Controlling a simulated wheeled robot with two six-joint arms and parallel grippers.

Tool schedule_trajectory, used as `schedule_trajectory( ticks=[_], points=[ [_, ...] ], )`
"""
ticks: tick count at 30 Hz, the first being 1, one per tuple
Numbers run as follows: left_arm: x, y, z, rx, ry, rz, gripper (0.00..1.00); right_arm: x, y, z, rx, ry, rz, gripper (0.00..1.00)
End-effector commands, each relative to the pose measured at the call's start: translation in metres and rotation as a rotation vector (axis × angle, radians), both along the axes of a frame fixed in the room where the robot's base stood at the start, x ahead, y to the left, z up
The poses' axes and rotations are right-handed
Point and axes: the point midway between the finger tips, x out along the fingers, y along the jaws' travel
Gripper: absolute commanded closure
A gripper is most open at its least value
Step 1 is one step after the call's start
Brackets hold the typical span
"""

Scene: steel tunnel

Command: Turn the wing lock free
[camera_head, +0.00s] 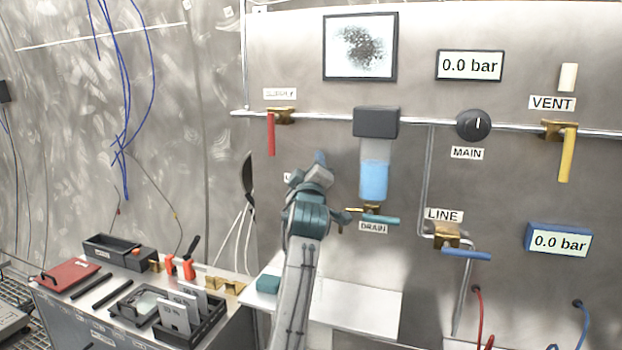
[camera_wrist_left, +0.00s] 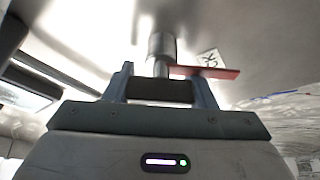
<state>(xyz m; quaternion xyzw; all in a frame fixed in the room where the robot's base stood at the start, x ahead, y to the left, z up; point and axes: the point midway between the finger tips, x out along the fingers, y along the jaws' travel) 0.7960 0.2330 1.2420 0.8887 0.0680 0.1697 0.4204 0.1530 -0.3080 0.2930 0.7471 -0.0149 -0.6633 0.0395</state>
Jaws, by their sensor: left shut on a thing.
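My left gripper (camera_head: 319,162) reaches up to the panel, left of the blue-filled bowl. In the left wrist view the wing lock shows as a metal cylinder (camera_wrist_left: 161,47) with a flat red wing (camera_wrist_left: 217,72) sticking out to the right, past the right finger. My left gripper (camera_wrist_left: 162,80) is shut on the wing lock, its two fingers on either side of it. A label ending in "CK" (camera_wrist_left: 209,60) is on the panel beside it. In the head view my gripper and wrist hide the lock. My right gripper is not in view.
The bowl (camera_head: 374,178) and the teal drain handle (camera_head: 381,219) are close right of my left wrist. The red supply handle (camera_head: 271,134) hangs above left. A black tray with cards (camera_head: 215,325) stands lower left. A white shelf (camera_head: 370,304) lies below.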

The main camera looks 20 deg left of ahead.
Motion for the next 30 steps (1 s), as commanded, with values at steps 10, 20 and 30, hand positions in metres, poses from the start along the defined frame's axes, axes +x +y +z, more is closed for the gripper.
schedule_trajectory(
  ticks=[10,20,30],
  points=[
    [0.000,0.001,-0.004,-0.314,0.012,0.000,0.72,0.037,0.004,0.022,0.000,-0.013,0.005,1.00],
    [0.000,0.002,-0.005,-0.562,0.020,0.000,0.72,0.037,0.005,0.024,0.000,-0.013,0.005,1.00],
    [0.000,0.002,-0.007,-0.687,0.024,-0.001,0.72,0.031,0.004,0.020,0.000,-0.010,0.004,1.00]
  ],
)
